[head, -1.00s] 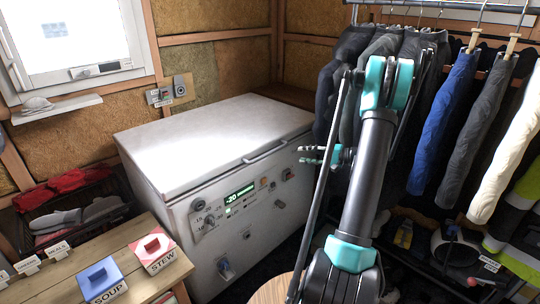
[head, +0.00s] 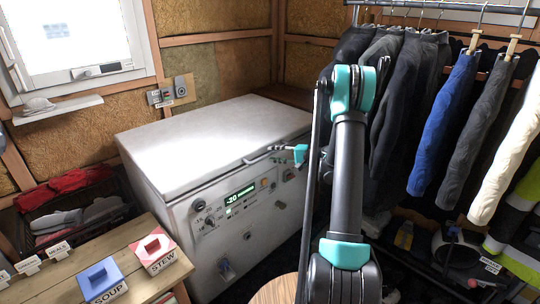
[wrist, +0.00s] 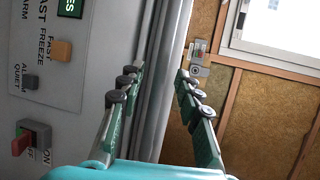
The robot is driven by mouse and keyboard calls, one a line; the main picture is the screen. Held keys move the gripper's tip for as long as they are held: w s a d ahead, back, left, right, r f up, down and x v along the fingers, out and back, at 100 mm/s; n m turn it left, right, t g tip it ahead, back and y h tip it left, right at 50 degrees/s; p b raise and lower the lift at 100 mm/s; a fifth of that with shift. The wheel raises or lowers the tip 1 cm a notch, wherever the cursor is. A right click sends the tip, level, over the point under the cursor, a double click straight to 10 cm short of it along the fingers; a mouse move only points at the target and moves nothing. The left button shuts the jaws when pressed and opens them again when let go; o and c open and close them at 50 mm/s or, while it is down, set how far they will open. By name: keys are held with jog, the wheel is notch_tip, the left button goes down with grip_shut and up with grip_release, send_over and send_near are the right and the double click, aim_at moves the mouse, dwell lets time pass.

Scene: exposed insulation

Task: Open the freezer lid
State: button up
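The white chest freezer (head: 160,200) stands against the wall with its lid (head: 215,140) shut. The lid's bar handle (head: 258,157) runs along its front edge, partly hidden by my fingers. My gripper (head: 278,149) is at the right end of the handle, pointing left. In the wrist view my gripper (wrist: 158,82) is open, one finger in front of the freezer's control panel (wrist: 60,60), the other in front of the wall. The grey lid edge (wrist: 162,40) shows between the fingers. I cannot tell whether they touch the handle.
Clothes hang on a rail (head: 440,10) to the right of my arm. A wooden table (head: 120,255) with soup and stew boxes stands front left. A dark crate (head: 75,215) sits left of the freezer.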

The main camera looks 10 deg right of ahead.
jog(key=shift+x, duration=1.3)
jog(key=shift+c, duration=0.2)
grip_shut()
